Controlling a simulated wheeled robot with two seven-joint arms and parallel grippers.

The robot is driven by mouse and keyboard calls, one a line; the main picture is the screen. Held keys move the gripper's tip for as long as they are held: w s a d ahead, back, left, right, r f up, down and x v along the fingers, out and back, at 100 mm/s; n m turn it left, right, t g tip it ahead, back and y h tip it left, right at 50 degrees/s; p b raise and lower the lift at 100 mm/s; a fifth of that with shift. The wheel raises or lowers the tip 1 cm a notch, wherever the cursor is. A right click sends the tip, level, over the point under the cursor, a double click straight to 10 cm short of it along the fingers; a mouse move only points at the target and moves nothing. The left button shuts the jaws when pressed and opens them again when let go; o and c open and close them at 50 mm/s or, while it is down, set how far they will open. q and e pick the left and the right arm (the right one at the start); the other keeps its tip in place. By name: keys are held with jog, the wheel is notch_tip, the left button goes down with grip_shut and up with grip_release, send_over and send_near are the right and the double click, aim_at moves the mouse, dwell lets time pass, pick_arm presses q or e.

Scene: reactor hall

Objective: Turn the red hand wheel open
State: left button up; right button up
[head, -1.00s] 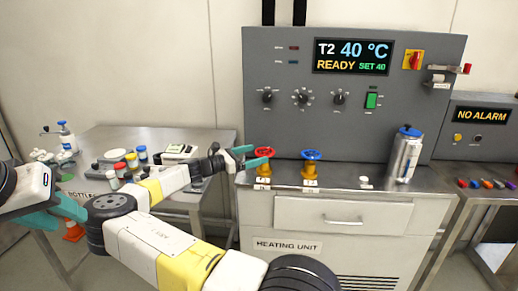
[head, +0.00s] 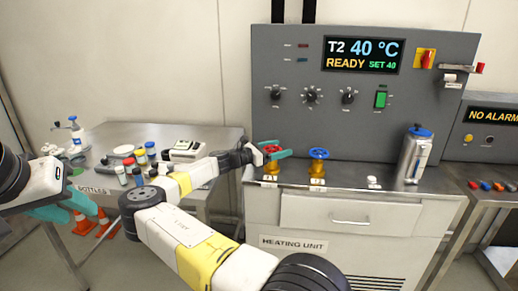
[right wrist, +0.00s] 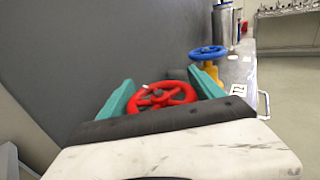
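The red hand wheel (head: 270,147) sits on a yellow-brown valve on the top of the heating unit (head: 345,250). In the right wrist view the red wheel (right wrist: 160,96) lies between the two teal fingers. My right gripper (head: 272,152) is open, with one finger on each side of the wheel. In the right wrist view the right gripper (right wrist: 162,94) hides the valve body and the wheel's near lower part. I cannot tell whether the fingers touch the rim. My left gripper (head: 84,214) is open and empty at the far left, away from the wheel.
A blue hand wheel (head: 318,153) stands just right of the red one. A silver flask (head: 414,155) with a blue lid stands further right. The grey control panel (head: 300,125) rises behind. A steel table (head: 100,138) with bottles stands left, with orange cones below.

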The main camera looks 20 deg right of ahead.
aim_at(267, 146)
jog(key=c, duration=0.8)
jog(key=shift+c, duration=0.2)
jog(key=shift+n+t, duration=0.3)
jog(key=shift+t, duration=0.1)
